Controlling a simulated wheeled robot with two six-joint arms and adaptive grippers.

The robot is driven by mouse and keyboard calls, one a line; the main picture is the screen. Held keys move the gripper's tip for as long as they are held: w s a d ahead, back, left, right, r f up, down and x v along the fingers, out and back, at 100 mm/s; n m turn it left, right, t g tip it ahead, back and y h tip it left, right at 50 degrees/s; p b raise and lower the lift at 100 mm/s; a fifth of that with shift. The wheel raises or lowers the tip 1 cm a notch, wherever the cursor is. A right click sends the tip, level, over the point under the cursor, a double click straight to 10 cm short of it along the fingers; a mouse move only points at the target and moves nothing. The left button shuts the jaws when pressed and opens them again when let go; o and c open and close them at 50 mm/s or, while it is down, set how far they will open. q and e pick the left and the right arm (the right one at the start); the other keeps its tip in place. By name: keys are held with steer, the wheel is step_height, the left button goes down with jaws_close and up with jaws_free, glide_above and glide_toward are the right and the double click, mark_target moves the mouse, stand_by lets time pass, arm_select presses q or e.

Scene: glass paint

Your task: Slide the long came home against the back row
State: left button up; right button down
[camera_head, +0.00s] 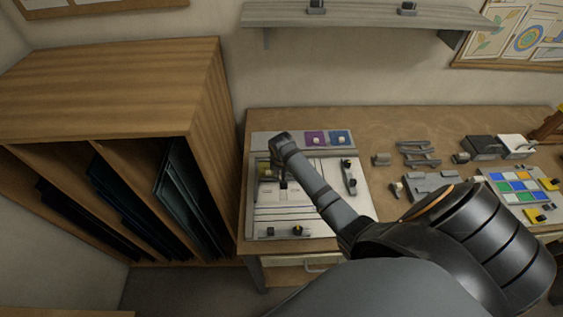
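My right arm comes in from the lower right and reaches over a white work board (322,225) on the wooden bench. My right gripper (283,184) points down over the board's middle; it is small and dark here, and I cannot tell whether its fingers are open or shut. Long thin strips (283,211) lie left to right across the board in front of the gripper; I cannot tell which is the long came. A purple piece (315,138) and a blue piece (340,137) lie along the back. My arm hides part of the board. My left gripper is not in view.
A dark clamp-like block (349,177) stands at the board's right side, another (297,231) at its front. Grey tools (418,155) and a tray of coloured squares (515,186) lie to the right. A wooden rack (215,130) stands close on the left.

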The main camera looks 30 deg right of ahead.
steer(key=shift+w, duration=0.1)
steer(key=c, duration=1.6)
jaws_free()
steer(key=o, duration=0.5)
steer(key=shift+d, duration=0.1)
steer(key=shift+c, duration=0.2)
steer(key=shift+r, duration=3.5)
